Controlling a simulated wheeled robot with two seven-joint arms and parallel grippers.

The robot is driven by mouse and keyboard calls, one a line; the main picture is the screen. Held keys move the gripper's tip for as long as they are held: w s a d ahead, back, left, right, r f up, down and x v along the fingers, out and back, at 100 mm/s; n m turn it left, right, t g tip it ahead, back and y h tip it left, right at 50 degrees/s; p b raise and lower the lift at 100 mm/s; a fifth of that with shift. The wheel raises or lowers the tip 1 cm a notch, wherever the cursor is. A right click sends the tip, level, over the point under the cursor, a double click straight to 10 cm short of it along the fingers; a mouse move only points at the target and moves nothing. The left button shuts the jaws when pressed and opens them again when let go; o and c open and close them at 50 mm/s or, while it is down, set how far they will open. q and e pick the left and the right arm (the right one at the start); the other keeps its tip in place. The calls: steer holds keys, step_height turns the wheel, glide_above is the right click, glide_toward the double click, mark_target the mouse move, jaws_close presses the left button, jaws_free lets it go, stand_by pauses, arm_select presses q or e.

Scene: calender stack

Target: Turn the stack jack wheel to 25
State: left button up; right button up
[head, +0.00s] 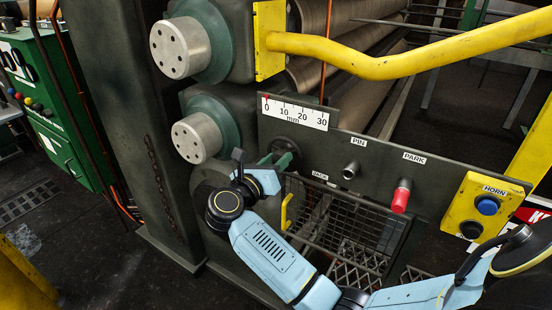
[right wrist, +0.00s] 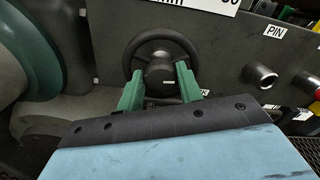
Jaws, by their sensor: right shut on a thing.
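The dark jack wheel (head: 287,150) sits on the grey panel above the JACK label (head: 320,176). The scale plate (head: 295,113) above it runs from 0 to 30 mm, and its red pointer (head: 267,98) stands at about 0. My right gripper (head: 274,165) is at the wheel, partly hidden by its own wrist. In the right wrist view, its two green fingers (right wrist: 160,80) stand on either side of the wheel's hub (right wrist: 159,70), shut on the wheel. The finger contact itself is hard to see. My left gripper is not in view.
Right of the wheel are the PIN knob (head: 351,170), the red PARK handle (head: 401,196) and the yellow HORN box (head: 486,207). A yellow rail (head: 400,65) crosses above. A wire mesh guard (head: 345,225) is below. Green roll housings (head: 222,125) stand at left.

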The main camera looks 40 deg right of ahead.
steer(key=shift+n+p, duration=0.5)
steer(key=shift+n, duration=0.3)
steer(key=shift+n+p, duration=0.3)
steer(key=shift+n, duration=0.1)
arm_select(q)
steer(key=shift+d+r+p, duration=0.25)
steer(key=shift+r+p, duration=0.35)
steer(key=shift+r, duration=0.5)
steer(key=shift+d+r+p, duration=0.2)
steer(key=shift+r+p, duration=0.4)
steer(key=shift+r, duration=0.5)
arm_select(e)
steer(key=shift+f+n, duration=0.1)
steer(key=shift+n, duration=1.5)
steer(key=o, duration=1)
steer(key=shift+w, duration=0.1)
steer(key=shift+a, duration=0.1)
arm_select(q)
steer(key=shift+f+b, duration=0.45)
arm_select(e)
steer(key=v, duration=1.2)
